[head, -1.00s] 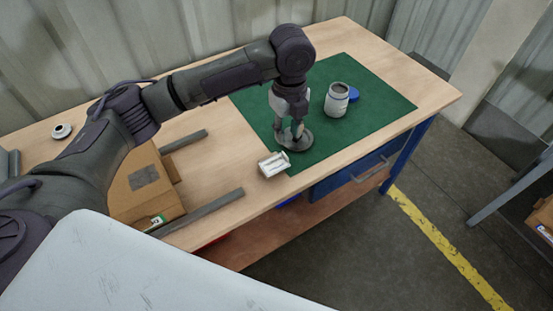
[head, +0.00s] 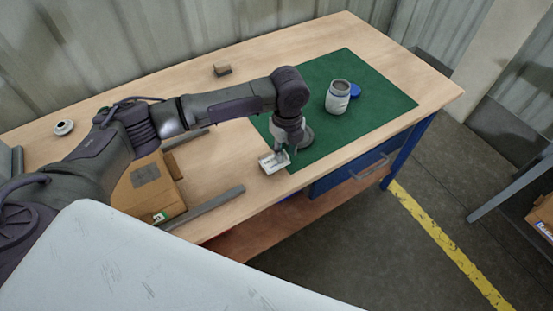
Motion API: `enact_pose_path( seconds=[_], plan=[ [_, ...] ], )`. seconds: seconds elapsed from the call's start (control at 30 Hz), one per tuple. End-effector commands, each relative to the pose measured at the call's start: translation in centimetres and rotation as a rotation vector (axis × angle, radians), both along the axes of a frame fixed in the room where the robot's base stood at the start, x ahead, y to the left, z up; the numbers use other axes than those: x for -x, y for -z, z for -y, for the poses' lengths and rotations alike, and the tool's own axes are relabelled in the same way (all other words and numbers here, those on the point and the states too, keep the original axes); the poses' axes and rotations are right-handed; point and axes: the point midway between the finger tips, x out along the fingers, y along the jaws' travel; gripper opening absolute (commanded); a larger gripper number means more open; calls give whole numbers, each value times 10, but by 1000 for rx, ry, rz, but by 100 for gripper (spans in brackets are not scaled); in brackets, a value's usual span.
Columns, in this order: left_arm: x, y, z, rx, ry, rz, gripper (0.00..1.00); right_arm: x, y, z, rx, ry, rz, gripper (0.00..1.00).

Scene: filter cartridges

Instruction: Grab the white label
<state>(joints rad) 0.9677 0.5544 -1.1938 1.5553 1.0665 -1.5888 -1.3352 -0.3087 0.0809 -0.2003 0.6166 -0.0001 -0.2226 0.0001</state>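The white label (head: 268,166) lies on the wooden table (head: 215,182), at the near left edge of the green mat (head: 375,120). It looks like a small white piece with raised or printed detail. My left gripper (head: 285,152) points down at the label's right end, with its fingers a little apart. It covers part of that end, and I cannot tell whether the fingers touch it. My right gripper is not in view.
A grey disc (head: 307,137) lies on the mat just behind the gripper.

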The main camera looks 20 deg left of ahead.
Motion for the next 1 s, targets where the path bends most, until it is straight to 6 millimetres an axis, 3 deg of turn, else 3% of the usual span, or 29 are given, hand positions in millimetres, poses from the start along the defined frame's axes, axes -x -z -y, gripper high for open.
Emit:
enact_pose_path(
  seconds=[0.03, 0.17, 0.67, 0.97, 1.0],
  plan=[
    [0, 0, 0, 0, 0, 0, 22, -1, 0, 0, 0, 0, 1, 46],
    [0, 0, 0, 0, 0, 0, 1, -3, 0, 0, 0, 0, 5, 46],
    [0, -5, 0, 0, 0, 1, 0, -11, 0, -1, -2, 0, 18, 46],
    [-1, -44, 1, 2, 0, 4, 0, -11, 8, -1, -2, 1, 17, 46],
    [1, -47, 14, 5, 7, 1, 0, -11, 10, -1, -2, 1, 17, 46]
  ],
)
